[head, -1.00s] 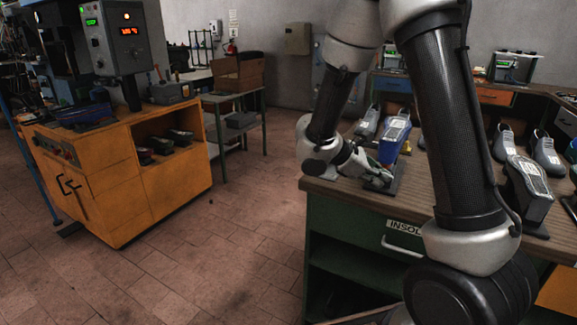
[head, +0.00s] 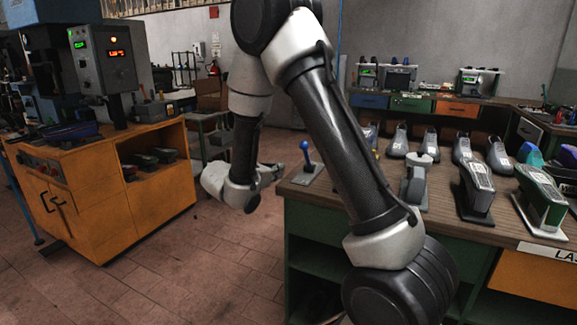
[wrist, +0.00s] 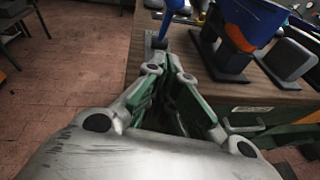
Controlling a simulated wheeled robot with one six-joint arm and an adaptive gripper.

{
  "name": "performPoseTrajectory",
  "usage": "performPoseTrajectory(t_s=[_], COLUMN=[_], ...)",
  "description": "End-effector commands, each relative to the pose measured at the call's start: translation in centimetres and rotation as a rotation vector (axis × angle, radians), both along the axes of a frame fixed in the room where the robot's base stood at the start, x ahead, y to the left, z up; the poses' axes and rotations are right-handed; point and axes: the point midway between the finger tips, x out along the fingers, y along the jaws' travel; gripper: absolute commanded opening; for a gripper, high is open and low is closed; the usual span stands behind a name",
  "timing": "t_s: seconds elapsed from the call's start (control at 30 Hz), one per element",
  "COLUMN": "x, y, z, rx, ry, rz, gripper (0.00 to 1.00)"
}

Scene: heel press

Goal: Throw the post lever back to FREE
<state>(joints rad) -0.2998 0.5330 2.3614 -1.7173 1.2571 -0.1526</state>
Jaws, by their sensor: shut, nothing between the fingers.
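The post lever (head: 307,157) has a blue knob and a thin blue stem on a flat grey plate at the bench's left end. In the head view its stem leans slightly to the left. My gripper (head: 279,171) is just left of it, off the bench's edge, pointing right at the plate. In the wrist view my gripper (wrist: 163,66) is shut and empty, and the blue lever (wrist: 166,18) stands just beyond the fingertips. I cannot tell whether they touch. No FREE marking is legible.
The wooden bench (head: 452,222) holds several grey shoe lasts and dark stands to the right. A blue piece with an orange collar (wrist: 240,38) stands right of the lever in the wrist view. An orange cabinet (head: 110,215) stands left, with open tiled floor between.

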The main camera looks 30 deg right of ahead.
Motion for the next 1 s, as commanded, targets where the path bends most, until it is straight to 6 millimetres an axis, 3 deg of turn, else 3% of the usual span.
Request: performPoseTrajectory(t_s=[0.47,0.6,1.0], x=[4.3,5.2,5.9], y=[-8.0,-9.6,-11.0], z=[-2.5,-1.4,-0.5], rx=[0.000,0.000,0.000], ry=[0.001,-0.002,0.000], rz=[-0.005,-0.003,0.000], gripper=[0.00,0.00,0.00])
